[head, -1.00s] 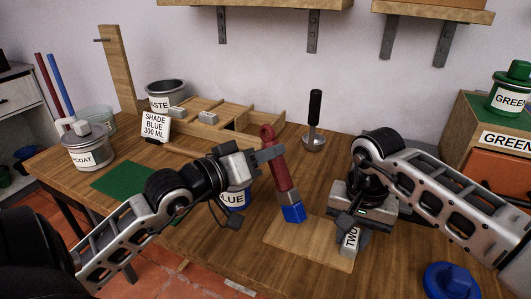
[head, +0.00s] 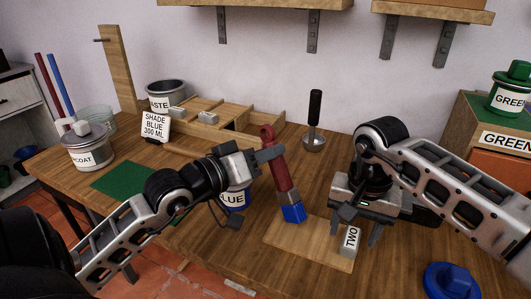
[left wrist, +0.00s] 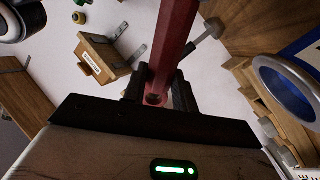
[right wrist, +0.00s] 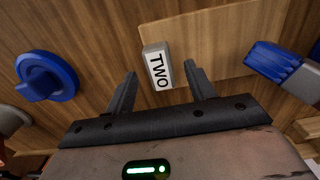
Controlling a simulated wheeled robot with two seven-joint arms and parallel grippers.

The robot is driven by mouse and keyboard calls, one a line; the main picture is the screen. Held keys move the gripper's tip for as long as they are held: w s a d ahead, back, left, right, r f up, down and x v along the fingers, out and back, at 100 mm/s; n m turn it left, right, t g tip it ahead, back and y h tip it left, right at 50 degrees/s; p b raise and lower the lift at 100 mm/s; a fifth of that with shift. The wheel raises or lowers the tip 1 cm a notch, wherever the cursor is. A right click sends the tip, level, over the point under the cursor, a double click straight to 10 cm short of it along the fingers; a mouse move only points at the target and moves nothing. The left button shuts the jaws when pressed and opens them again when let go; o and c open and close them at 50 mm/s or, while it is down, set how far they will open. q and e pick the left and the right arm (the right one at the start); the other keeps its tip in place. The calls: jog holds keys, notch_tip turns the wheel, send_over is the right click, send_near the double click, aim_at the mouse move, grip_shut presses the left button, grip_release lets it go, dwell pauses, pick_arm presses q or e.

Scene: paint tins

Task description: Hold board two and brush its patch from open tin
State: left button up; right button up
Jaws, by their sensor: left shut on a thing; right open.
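My left gripper (head: 264,156) is shut on the red handle of a brush (head: 283,178), which also shows in the left wrist view (left wrist: 174,40). The brush points down, its blue tip over the board (head: 290,243); I cannot tell whether it touches. The board lies flat, and the part I see is bare wood. A grey block labelled TWO (head: 351,240) sits at its right edge. My right gripper (right wrist: 160,72) is open, its fingers just short of the block and apart from it. The blue-labelled tin (head: 235,197) stands behind my left gripper, partly hidden; an open tin with blue inside (left wrist: 288,85) shows in the left wrist view.
A blue lid (head: 450,281) lies at the front right. A wooden divided tray (head: 205,117), a waste tin (head: 165,94), a shade card (head: 155,125) and a topcoat tin (head: 88,148) stand at the back left. A black-handled tool (head: 314,120) stands upright behind the brush.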

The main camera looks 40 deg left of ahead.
jog(key=shift+f, duration=0.1)
dwell(0.5)
jog(key=shift+f, duration=0.8)
grip_shut()
